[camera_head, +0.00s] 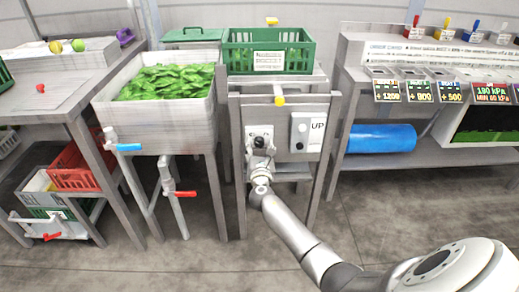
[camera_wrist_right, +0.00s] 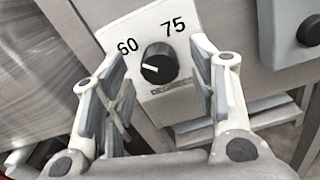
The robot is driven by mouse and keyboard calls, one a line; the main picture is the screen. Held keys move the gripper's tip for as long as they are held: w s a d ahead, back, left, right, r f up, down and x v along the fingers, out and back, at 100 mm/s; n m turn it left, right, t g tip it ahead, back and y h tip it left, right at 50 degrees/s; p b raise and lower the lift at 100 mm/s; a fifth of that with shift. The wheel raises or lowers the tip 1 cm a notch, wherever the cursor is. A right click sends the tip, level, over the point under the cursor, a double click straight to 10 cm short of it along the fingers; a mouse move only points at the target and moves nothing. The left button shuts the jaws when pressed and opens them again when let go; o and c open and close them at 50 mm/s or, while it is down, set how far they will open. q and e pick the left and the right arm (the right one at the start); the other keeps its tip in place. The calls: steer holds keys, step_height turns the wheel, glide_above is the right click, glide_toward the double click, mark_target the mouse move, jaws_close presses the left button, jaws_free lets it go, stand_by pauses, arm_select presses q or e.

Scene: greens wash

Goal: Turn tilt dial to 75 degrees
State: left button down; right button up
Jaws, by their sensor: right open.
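The tilt dial is a round black knob (camera_wrist_right: 158,62) on a white plate marked 60 on its left and 75 at its upper right. A short white mark on the knob points left, on the side of the 60. In the head view the dial plate (camera_head: 258,132) is on the front of the grey stand, partly hidden by my gripper. My right gripper (camera_wrist_right: 157,75) is open, its two fingers on either side of the knob with gaps showing. In the head view the right gripper (camera_head: 260,152) is small, in front of the plate. My left gripper is not in view.
A grey box marked UP (camera_head: 305,132) with a dark button sits right of the dial. A yellow-ended lever (camera_head: 279,100) sticks out above. A green crate (camera_head: 268,51) stands on top of the stand. A sink of leaves (camera_head: 163,82) is to the left.

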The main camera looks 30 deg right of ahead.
steer(key=shift+w+d, duration=0.1)
steer(key=shift+w, duration=0.05)
steer(key=c, duration=1)
